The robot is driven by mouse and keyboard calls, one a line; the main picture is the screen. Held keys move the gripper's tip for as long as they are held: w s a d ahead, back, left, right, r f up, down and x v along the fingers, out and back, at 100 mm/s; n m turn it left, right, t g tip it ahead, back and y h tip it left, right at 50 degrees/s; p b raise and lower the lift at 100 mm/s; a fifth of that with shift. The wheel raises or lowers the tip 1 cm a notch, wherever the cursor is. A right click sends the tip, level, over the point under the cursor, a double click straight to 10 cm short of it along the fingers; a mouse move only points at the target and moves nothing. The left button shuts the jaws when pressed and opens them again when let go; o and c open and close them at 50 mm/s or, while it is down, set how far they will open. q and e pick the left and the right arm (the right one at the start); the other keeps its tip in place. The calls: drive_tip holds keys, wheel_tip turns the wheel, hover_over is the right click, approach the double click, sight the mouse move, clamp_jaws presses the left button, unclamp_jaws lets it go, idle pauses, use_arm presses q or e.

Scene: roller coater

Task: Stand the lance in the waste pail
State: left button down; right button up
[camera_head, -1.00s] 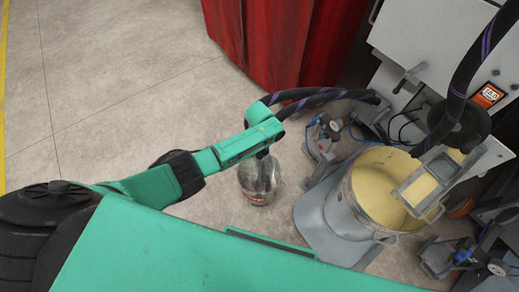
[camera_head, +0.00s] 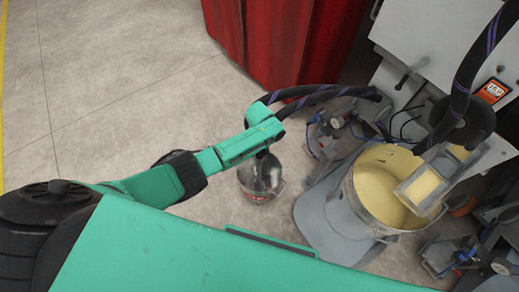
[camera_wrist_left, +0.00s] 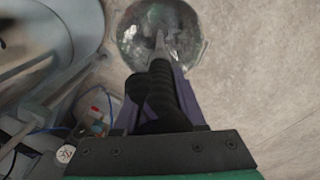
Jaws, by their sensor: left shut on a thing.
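The waste pail (camera_head: 257,190) is a small round metal pail on the floor, left of the yellow bucket. My left gripper (camera_head: 263,133) is above it, at the end of the green arm, and is shut on the lance. The lance is dark with a black hose. In the left wrist view the black ribbed lance (camera_wrist_left: 162,85) runs away from my gripper, its grey tip seen against the pail's mouth (camera_wrist_left: 186,28). I cannot tell whether the tip is inside the pail or above it. My right gripper is in neither view.
A bucket of yellow material (camera_head: 350,205) stands on a grey base right of the pail. The black hose (camera_head: 330,92) runs from my gripper to the grey machine (camera_head: 425,40). A red curtain (camera_head: 280,40) hangs behind. The floor to the left is clear.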

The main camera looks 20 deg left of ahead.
use_arm(q)
drive_tip(key=shift+c, duration=2)
unclamp_jaws()
drive_tip(key=shift+f, duration=0.1)
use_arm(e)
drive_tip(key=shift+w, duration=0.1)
use_arm(q)
wheel_tip(320, 180, up, 6)
drive_tip(key=p, duration=0.3)
wheel_tip(320, 180, up, 9)
drive_tip(key=p, duration=0.2)
drive_tip(key=shift+f+p, duration=0.15)
drive_tip(key=shift+p, duration=0.25)
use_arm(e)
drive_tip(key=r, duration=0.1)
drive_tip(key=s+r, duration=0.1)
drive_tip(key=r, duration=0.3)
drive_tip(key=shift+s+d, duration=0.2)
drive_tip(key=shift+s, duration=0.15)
